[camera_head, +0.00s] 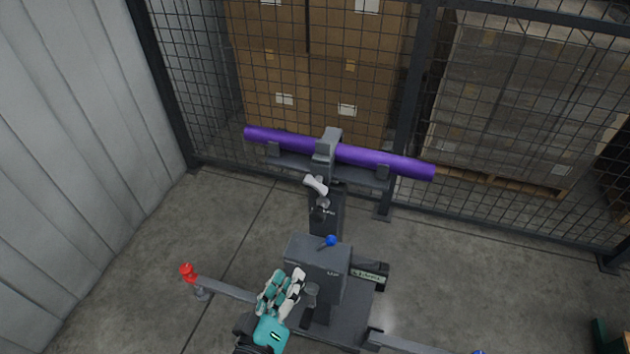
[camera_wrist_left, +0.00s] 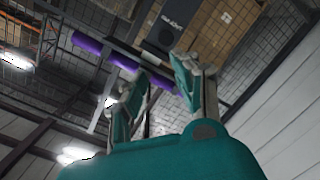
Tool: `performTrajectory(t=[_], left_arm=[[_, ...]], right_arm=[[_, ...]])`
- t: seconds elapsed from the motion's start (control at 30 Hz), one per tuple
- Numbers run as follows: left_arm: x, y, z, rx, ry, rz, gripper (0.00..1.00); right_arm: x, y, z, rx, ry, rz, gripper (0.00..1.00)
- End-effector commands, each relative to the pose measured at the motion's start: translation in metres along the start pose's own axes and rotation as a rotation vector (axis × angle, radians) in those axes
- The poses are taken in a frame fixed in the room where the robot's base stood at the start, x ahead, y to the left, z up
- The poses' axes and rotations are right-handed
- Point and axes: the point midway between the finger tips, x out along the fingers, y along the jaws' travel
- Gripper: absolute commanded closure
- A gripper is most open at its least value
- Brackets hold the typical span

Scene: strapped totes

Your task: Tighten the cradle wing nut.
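A long purple roll (camera_head: 395,163) lies across a dark grey cradle (camera_head: 290,163), with a grey clamp (camera_head: 327,150) over its middle. A pale grey winged piece (camera_head: 316,185), which looks like the wing nut, sits just below the clamp; how tight it is cannot be told. My teal and white left gripper (camera_head: 288,274) is well below it in the head view, beside the grey column box. In the left wrist view my left gripper (camera_wrist_left: 160,76) has its fingers apart with nothing between them, and the purple roll (camera_wrist_left: 92,45) shows beyond. My right gripper is not in view.
A grey box (camera_head: 318,262) with a blue-knobbed lever (camera_head: 331,240) stands close to my left gripper. A red knob (camera_head: 187,271) tops a base arm at left. A mesh fence (camera_head: 405,110) with cartons behind closes the back. Floor at left is clear.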

Motion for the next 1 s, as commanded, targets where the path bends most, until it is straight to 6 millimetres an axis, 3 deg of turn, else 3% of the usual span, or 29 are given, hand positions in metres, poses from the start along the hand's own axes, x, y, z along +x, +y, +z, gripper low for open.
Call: performTrajectory(t=[0.03,0.13,0.27,0.37,0.57,1.0], left_arm=[[-0.006,0.02,-0.021,-0.033,0.036,0.03,0.69],[-0.014,0.043,-0.046,-0.082,0.081,0.072,0.69],[-0.013,0.055,-0.058,-0.104,0.102,0.093,0.69],[-0.001,0.057,-0.06,-0.105,0.103,0.095,0.69],[0.04,0.062,-0.066,-0.102,0.103,0.094,0.69],[0.13,0.069,-0.074,-0.103,0.101,0.092,0.69]], right_arm=[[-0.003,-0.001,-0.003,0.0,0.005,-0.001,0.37],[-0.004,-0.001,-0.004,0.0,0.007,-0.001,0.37],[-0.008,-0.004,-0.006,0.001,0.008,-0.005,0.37],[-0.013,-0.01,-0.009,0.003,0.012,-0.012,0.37],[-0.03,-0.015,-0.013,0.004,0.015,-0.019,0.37],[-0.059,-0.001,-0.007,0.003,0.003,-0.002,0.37]])
